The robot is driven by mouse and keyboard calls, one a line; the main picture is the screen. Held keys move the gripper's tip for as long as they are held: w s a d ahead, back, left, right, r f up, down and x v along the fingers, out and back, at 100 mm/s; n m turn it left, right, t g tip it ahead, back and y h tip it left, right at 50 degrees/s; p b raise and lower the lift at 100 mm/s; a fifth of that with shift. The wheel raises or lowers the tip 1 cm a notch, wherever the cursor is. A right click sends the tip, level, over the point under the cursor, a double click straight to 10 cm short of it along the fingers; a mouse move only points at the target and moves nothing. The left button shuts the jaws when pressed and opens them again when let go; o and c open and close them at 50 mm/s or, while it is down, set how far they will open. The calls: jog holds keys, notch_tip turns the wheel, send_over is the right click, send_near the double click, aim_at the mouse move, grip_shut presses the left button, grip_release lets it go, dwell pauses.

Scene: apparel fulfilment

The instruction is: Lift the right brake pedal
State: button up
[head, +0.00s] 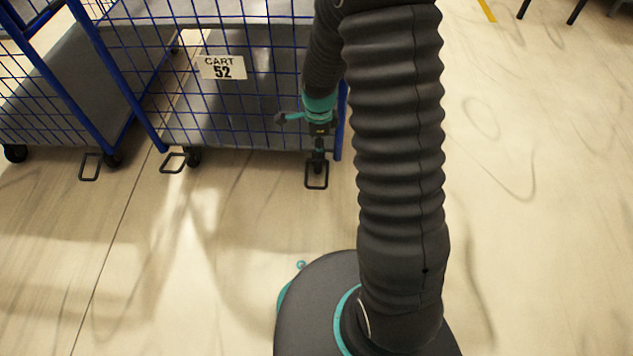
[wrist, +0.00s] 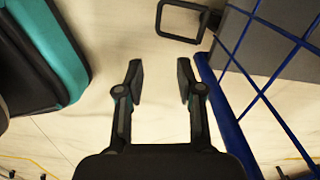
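The right brake pedal (head: 317,187) is a dark rectangular loop at floor level, below the right front corner of the cart marked 52. In the head view my gripper (head: 319,158) hangs just above its rear part and partly hides it; contact cannot be told there. In the wrist view a dark pedal loop (wrist: 160,20), apparently the same one, lies beyond my fingertips and apart from them. My gripper (wrist: 160,70) is open, with nothing between its fingers. The left brake pedal (head: 172,170) of the same cart sits by its left caster.
The cart's blue mesh wall (head: 262,85) rises close behind my gripper. Its blue corner post (wrist: 225,120) runs close to the right finger in the wrist view. A second cart (head: 55,100) stands to the left with its own pedal (head: 90,168). The floor in front is clear.

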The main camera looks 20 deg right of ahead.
notch_tip(320, 180, down, 19)
jog(key=m+b, duration=0.2)
jog(key=shift+g+b, duration=0.3)
jog(key=shift+b, duration=0.05)
grip_shut()
